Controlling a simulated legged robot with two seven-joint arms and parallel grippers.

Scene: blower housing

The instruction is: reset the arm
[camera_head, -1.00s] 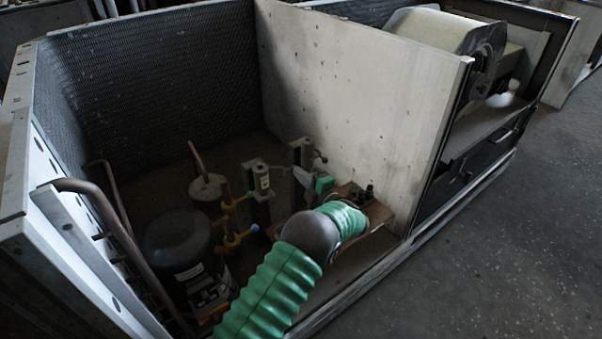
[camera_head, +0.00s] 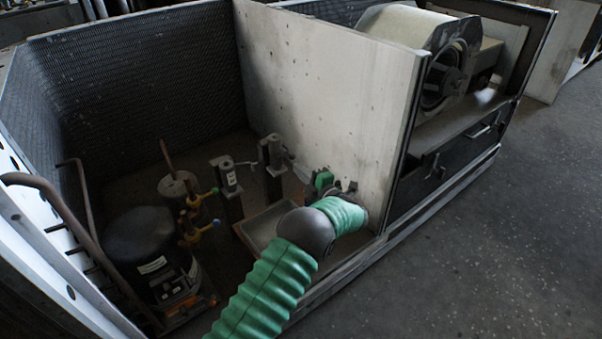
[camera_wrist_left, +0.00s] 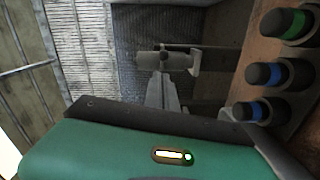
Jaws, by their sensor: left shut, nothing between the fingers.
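My left arm comes in from the bottom of the head view with a green ribbed sleeve and a dark wrist joint. My left gripper (camera_head: 302,170) is inside the open metal housing, close to the pale partition panel (camera_head: 330,100). Its green body shows, but its fingers are small and dark there. In the left wrist view the gripper (camera_wrist_left: 161,78) has its grey fingers together, with nothing between them. Beyond the fingertips is a grey cylinder (camera_wrist_left: 165,61) on a bracket; I cannot tell whether they touch. My right gripper is in neither view.
A black compressor (camera_head: 140,238) and copper pipes (camera_head: 40,190) stand at the left inside the housing. Valves with yellow fittings (camera_head: 195,200) are near its middle. Knobs with blue and green bands (camera_wrist_left: 284,73) are close on the right in the wrist view. A blower (camera_head: 440,75) sits behind the panel.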

